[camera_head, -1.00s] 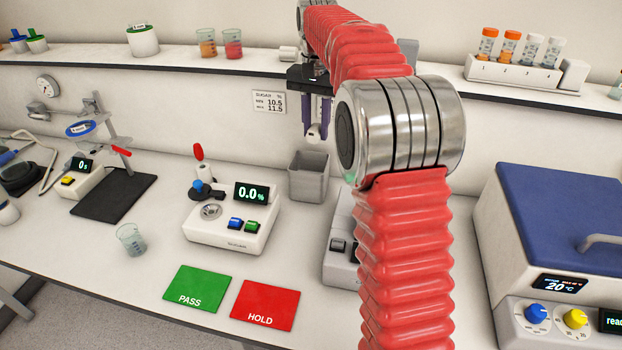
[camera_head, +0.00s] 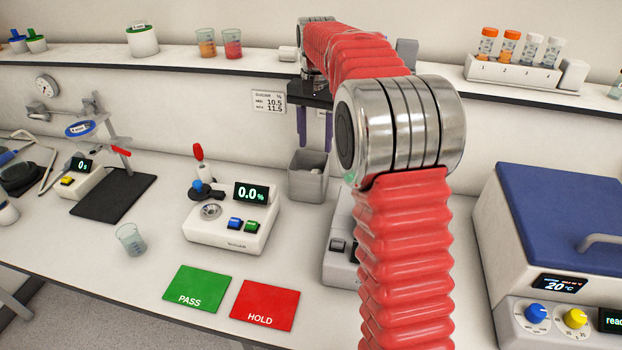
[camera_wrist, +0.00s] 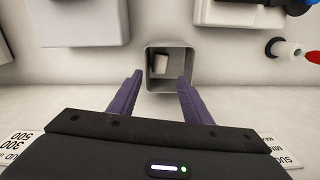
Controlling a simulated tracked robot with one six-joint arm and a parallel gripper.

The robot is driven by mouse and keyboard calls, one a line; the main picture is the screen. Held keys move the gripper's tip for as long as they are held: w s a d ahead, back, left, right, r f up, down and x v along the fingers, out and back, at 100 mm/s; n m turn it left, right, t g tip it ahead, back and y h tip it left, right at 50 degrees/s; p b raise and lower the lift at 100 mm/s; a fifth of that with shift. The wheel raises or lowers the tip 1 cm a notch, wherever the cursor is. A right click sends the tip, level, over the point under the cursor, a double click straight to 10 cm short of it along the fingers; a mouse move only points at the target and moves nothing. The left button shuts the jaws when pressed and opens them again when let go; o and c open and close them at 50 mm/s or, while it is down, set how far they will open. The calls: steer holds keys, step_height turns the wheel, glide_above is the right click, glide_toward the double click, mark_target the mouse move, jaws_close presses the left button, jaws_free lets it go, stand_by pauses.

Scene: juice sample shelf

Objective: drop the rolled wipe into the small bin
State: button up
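The small bin (camera_head: 307,186) is a grey, open-topped box standing on the bench against the wall, right of the refractometer. The rolled wipe (camera_wrist: 160,64) is a small white roll lying inside the bin in the wrist view, and a bit of white shows at the bin's mouth in the head view. My gripper (camera_head: 315,140) is above the bin, with its purple fingers pointing down. In the wrist view the fingers (camera_wrist: 159,80) are spread apart with nothing between them. The wipe is apart from both fingers.
The refractometer (camera_head: 232,217) reading 0.0% stands left of the bin. Green PASS (camera_head: 197,287) and red HOLD (camera_head: 264,305) mats lie in front. A blue-lidded bath (camera_head: 565,215) stands at right. The shelf (camera_head: 180,63) runs behind my arm. A beaker (camera_head: 131,239) stands at left.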

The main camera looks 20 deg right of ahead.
steer(key=shift+o, duration=0.2)
steer(key=shift+r, duration=0.1)
step_height(320, 180, up, 14)
steer(key=shift+f, duration=0.25)
stand_by(0.5)
stand_by(0.8)
